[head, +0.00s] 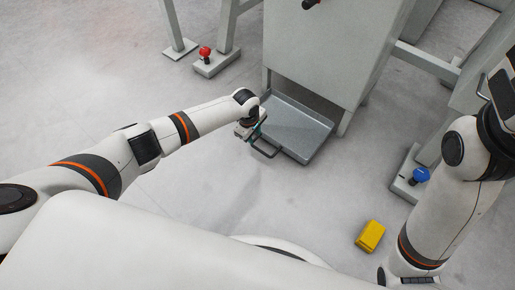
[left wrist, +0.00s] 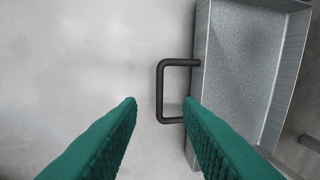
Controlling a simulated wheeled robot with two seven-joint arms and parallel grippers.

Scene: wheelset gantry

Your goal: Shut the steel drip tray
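The steel drip tray (head: 299,127) is a shallow grey metal tray, pulled out from under a grey cabinet at the top centre of the head view. Its black loop handle (head: 265,152) is on the near side. In the left wrist view the tray (left wrist: 240,60) is at the right and its handle (left wrist: 161,88) points left. My left gripper (head: 250,132) is beside the tray's near left edge, by the handle. Its green fingers (left wrist: 160,102) are apart, with the handle's outer bar between their tips in the picture; contact cannot be told. My right gripper is out of view.
The grey cabinet (head: 335,45) stands above the tray. A red knob (head: 205,52) and a blue knob (head: 421,175) sit on frame feet at either side. A yellow block (head: 370,236) lies on the floor. The floor left of the tray is clear.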

